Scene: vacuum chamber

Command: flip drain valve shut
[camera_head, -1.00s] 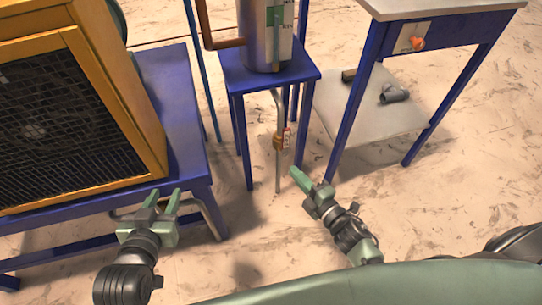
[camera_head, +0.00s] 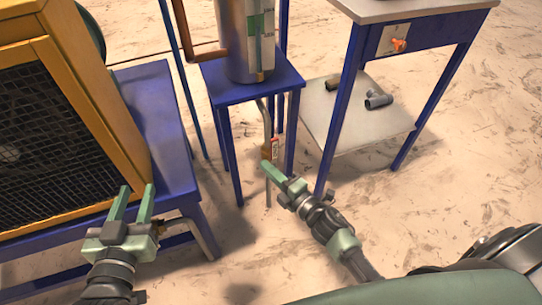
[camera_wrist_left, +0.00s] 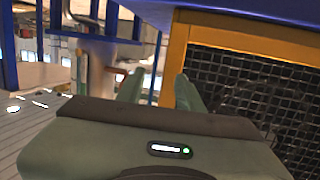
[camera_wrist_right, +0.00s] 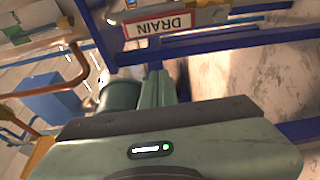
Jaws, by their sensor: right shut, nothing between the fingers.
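The drain valve (camera_head: 267,151) sits on a thin pipe (camera_head: 264,115) hanging below the small blue stand (camera_head: 225,93). It has a brass-coloured body and a red-and-white tag (camera_head: 276,148). My right gripper (camera_head: 267,167) is shut and empty, its tips just below the valve in the head view; I cannot tell whether they touch it. In the right wrist view a DRAIN label (camera_wrist_right: 165,25) appears upside down above and beyond the shut fingers (camera_wrist_right: 157,80); the valve handle is not clear there. My left gripper (camera_head: 132,193) is open and empty beside the yellow-framed unit.
A yellow-framed mesh unit (camera_head: 95,110) stands on a blue bench (camera_head: 160,120) at left. A metal cylinder (camera_head: 245,50) stands on the small stand. A blue-legged table (camera_head: 440,45) with an orange knob (camera_head: 399,45) is at right, above a low shelf with grey pipe pieces (camera_head: 378,99).

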